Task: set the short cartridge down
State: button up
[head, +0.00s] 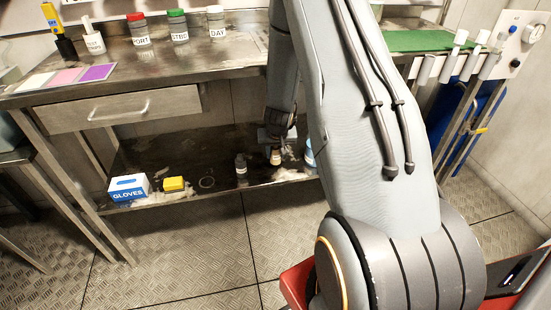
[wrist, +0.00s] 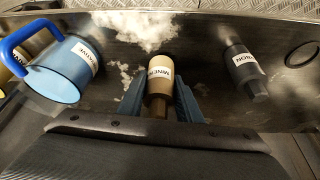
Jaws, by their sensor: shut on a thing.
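The short cartridge in my gripper is tan with a dark end and a white label that seems to start "MINER"; it shows in the wrist view (wrist: 159,88) and low over the shelf in the head view (head: 276,157). My gripper (wrist: 159,100) has its two blue fingers closed on either side of it. In the head view my gripper (head: 279,137) reaches under the bench top. The lower shelf (head: 215,160) is dark, with pale patches. Whether the cartridge's base touches the shelf I cannot tell.
A dark cartridge labelled "CARBON" (wrist: 244,70) stands right of mine in the wrist view, beside a ring mark (wrist: 301,54). A blue jug (wrist: 62,70) is at left. A gloves box (head: 128,187) and yellow block (head: 173,184) sit on the shelf. The bench top (head: 215,58) overhangs it.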

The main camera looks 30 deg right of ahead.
aim_at(276, 159)
jog(key=shift+f+b, duration=0.7)
jog(key=shift+f, duration=1)
jog(key=shift+s, duration=0.1)
jog(key=shift+f, duration=0.15)
jog(key=o, duration=1.1)
